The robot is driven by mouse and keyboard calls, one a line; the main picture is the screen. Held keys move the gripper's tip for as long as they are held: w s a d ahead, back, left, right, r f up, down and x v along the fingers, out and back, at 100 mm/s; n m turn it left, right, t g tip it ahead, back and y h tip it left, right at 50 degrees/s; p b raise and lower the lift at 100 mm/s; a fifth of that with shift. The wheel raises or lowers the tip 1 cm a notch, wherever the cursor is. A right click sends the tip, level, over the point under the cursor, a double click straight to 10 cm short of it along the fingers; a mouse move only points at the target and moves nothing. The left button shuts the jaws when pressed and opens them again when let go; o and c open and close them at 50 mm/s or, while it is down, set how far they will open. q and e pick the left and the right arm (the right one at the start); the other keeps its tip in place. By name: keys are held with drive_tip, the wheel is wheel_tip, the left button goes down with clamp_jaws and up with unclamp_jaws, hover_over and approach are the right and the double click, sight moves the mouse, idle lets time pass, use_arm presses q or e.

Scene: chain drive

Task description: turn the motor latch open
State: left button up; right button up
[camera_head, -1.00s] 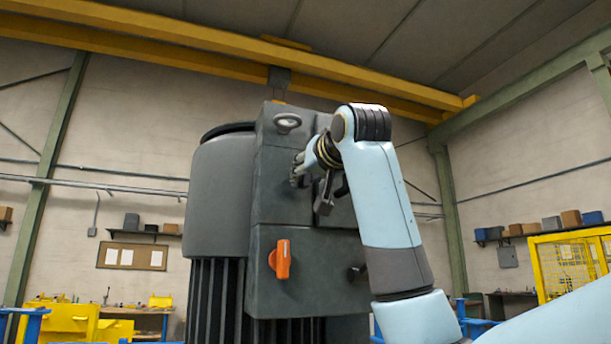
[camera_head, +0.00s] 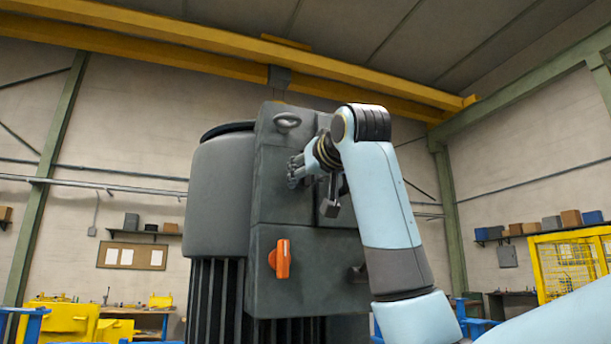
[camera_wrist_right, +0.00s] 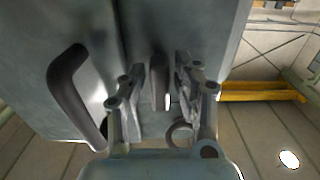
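The motor (camera_head: 221,190) is a large dark grey housing with a ribbed lower part, in the middle of the head view. My right gripper (camera_head: 292,170) is at the upper part of its front face, fingertips pointing left. In the right wrist view the gripper (camera_wrist_right: 158,92) is open, one finger on each side of a narrow dark upright bar (camera_wrist_right: 160,80), which looks like the latch. Gaps show between the bar and both fingers. In the head view the wrist and fingers hide the bar. My left gripper is not in view.
An orange handle (camera_head: 281,258) is on the motor's lower front face. A metal ring (camera_head: 287,120) is near its top. A dark curved handle (camera_wrist_right: 72,92) stands out left of the fingers in the right wrist view. A yellow cage (camera_head: 570,258) stands far right.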

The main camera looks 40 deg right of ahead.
drive_tip(key=shift+o, duration=0.5)
drive_tip(key=shift+r, duration=0.1)
drive_tip(key=shift+s, duration=0.1)
drive_tip(key=shift+s+a, duration=0.1)
drive_tip(key=shift+s, duration=0.25)
drive_tip(key=v, duration=1.1)
drive_tip(key=shift+a, duration=0.1)
